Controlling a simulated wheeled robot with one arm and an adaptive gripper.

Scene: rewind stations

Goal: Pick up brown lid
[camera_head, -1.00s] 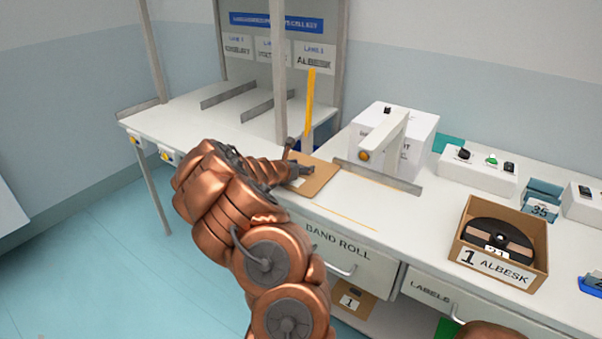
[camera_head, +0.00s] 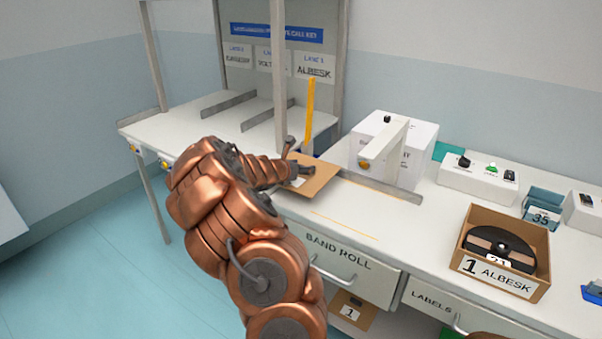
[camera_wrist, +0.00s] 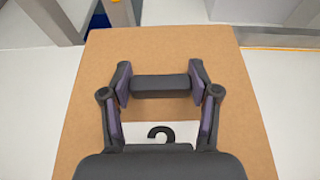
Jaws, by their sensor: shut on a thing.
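The brown lid (camera_head: 320,179) is a flat square cardboard panel at the left end of the counter's front part, by the yellow post. It also fills the middle of the wrist view (camera_wrist: 165,50). It has a dark bar handle (camera_wrist: 160,95) and a white label (camera_wrist: 180,130) with a dark mark, partly hidden by my gripper. My gripper (camera_head: 302,170) is over the lid; in the wrist view its two fingers (camera_wrist: 160,84) are at both ends of the handle, shut on it. I cannot tell if the lid touches the counter.
A grey rail and white arch (camera_head: 385,150) stand right of the lid, with a white box behind. An open carton (camera_head: 500,285) marked 1 ALBESK holds a black roll at the right. The yellow post (camera_head: 310,110) and grey uprights stand close behind the lid.

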